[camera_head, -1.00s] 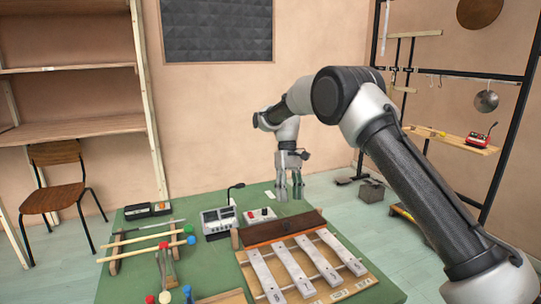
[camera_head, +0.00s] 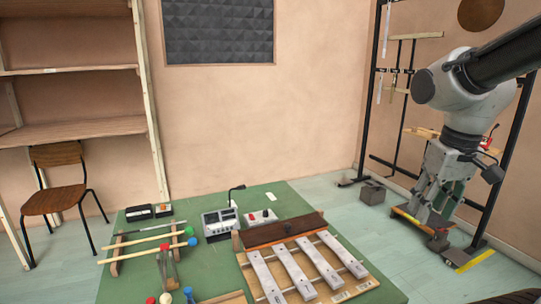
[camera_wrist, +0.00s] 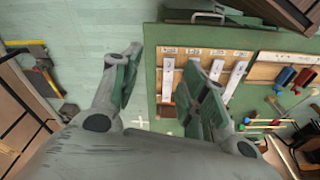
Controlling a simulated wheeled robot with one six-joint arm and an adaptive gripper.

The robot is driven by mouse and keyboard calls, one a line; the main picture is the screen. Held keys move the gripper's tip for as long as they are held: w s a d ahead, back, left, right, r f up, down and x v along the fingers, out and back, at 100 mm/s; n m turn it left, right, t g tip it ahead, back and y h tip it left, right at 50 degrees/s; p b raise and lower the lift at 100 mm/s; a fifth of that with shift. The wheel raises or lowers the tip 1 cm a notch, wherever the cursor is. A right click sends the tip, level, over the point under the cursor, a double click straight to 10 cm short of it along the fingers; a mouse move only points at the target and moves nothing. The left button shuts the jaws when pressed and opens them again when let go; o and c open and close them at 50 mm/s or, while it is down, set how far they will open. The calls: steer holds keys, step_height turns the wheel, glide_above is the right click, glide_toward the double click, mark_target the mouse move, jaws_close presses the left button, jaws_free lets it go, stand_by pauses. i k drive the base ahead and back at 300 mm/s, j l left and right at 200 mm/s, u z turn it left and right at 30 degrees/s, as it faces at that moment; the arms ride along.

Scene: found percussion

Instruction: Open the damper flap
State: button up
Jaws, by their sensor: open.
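The damper flap (camera_head: 265,235) is a dark brown board with a small round knob (camera_head: 288,229). It lies across the far end of the metal bars (camera_head: 290,268) of a wooden instrument on the green table, hiding the bars' far ends. My gripper (camera_head: 430,226) is open and empty, well to the right of the table and away from the flap, pointing down. In the wrist view my open gripper (camera_wrist: 165,63) shows one finger over the floor and the other in front of the bars (camera_wrist: 232,82). There the flap is mostly hidden by that finger.
A grey mixer (camera_head: 218,222) and a small white box (camera_head: 262,217) stand just behind the flap. Mallets (camera_head: 160,243) lie on the table's left side. A black rack (camera_head: 366,90) stands at the right near my arm.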

mark_target(255, 239)
steer(key=i+l+u, duration=0.15)
steer(key=l+u, duration=0.25)
steer(key=i+l+u, duration=0.1)
steer(key=l+u, duration=0.25)
